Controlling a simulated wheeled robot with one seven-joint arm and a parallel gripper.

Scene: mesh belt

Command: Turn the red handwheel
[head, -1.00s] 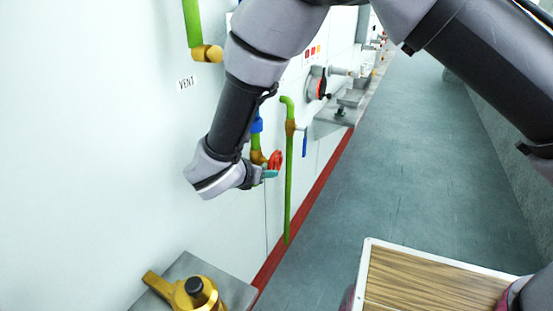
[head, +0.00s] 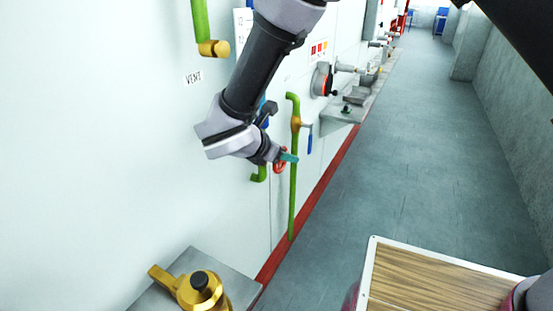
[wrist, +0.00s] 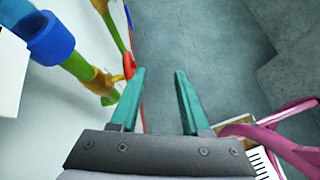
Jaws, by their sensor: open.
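The red handwheel (head: 280,167) sits on a green pipe with a brass fitting, low on the white wall. In the head view my gripper (head: 289,157) covers part of it. In the wrist view the handwheel (wrist: 129,66) shows at the left, just outside the tip of the left teal finger. My gripper (wrist: 162,73) is open, with only floor showing between its fingers. The handwheel is not between them. I cannot tell whether the left finger touches it.
A green pipe (head: 293,200) with a blue-lever valve (head: 309,138) stands right of the handwheel. A yellow fitting (head: 203,290) sits on a grey ledge at lower left. A black and red dial (head: 321,80) is farther along the wall.

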